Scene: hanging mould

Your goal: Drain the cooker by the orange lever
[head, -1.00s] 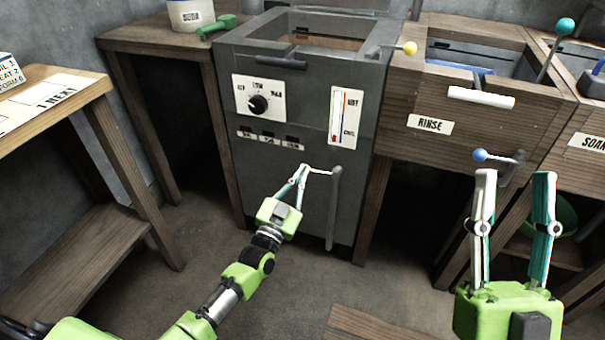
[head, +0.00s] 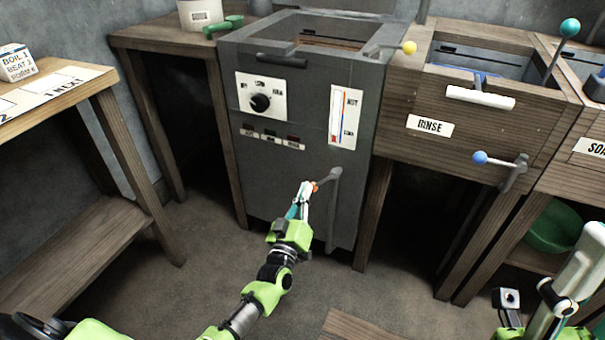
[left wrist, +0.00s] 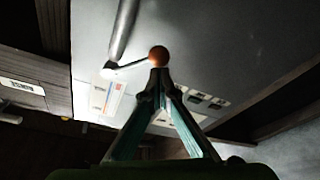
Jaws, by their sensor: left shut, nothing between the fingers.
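The dark grey cooker (head: 285,200) stands in the middle of the head view, with a dial and a thermometer strip on its front. A grey drain pipe (head: 333,215) runs down its lower right front. The orange lever ball (head: 315,186) sits left of the pipe's top. In the left wrist view the orange ball (left wrist: 158,54) ends a pale rod from the pipe. My left gripper (head: 306,188) is shut and empty, its tips at the ball; I cannot tell whether they touch. My right gripper (head: 572,275) is partly cut off at the lower right.
A yellow-knobbed lever (head: 409,47) is at the cooker's upper right. The rinse tub (head: 470,125) stands to the right, with a blue-knobbed lever (head: 480,158). A wooden table (head: 115,75) stands at left. A green bowl (head: 553,228) sits beneath the right-hand tubs.

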